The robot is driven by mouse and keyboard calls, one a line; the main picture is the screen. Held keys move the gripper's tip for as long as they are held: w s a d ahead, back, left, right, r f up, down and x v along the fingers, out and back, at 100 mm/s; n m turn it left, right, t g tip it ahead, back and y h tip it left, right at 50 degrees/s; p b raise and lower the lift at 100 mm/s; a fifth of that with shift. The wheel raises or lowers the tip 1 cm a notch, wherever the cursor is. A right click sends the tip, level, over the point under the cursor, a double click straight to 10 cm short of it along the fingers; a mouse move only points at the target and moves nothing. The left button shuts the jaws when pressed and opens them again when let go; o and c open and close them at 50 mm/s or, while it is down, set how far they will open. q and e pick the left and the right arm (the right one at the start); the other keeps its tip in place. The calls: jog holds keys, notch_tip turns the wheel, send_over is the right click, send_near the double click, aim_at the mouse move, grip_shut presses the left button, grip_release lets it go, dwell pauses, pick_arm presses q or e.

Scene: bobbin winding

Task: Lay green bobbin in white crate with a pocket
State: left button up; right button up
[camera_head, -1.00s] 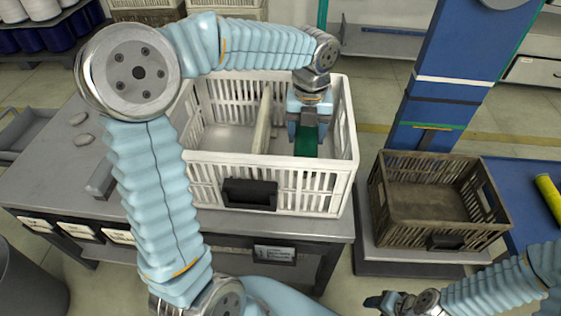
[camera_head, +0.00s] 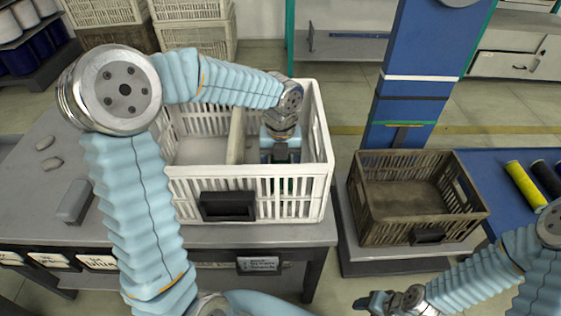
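The white crate (camera_head: 180,190) stands on the grey table. An upright divider (camera_head: 236,138) splits its inside into a left and a right compartment. My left gripper (camera_head: 281,160) points down into the right compartment. The green bobbin (camera_head: 286,186) is under it, showing only as dark green bits through the slats of the front wall. The gripper appears shut on the bobbin, but the crate wall hides the fingertips. I cannot tell whether the bobbin touches the crate floor. My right gripper (camera_head: 372,302) is low at the bottom edge, away from the crate, its opening unclear.
A brown crate (camera_head: 365,212), empty, stands on a stand to the right. Yellow (camera_head: 526,186) and black (camera_head: 546,178) bobbins lie on a blue surface at far right. A blue column (camera_head: 415,50) rises behind. Grey stones (camera_head: 50,165) lie on the table's left.

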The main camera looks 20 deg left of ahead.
pick_arm(q)
jog(key=shift+o, duration=1)
notch_tip(320, 180, up, 12)
jog(key=p, duration=0.1)
jog(key=shift+r, duration=0.2)
